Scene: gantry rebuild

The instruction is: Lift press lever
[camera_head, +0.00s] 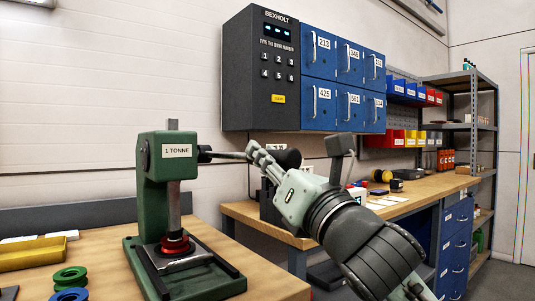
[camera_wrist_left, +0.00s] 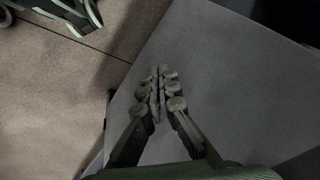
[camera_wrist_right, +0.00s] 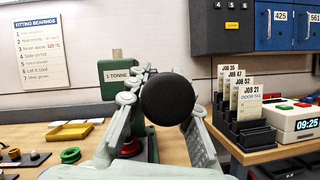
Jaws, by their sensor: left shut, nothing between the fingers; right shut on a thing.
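The green press (camera_head: 153,200), labelled 1 TONNE, stands on the wooden bench. Its lever (camera_head: 228,155) sticks out to the right from the head, about level. The lever's black knob (camera_head: 289,158) shows just beyond the fingers. My right gripper (camera_head: 256,150) is shut around the lever, between the hub and the knob. In the right wrist view the round black knob (camera_wrist_right: 167,99) faces the camera between the fingers and hides most of the lever. My left gripper (camera_wrist_left: 160,85) is shut and empty over a grey surface, away from the press; it is not in the head view.
A yellow tray (camera_head: 32,254) and green rings (camera_head: 69,276) lie on the bench left of the press. Blue lockers with a black keypad panel (camera_head: 262,95) hang on the wall behind. Job card holders (camera_wrist_right: 246,128) and a clock box (camera_wrist_right: 295,124) stand on the right bench.

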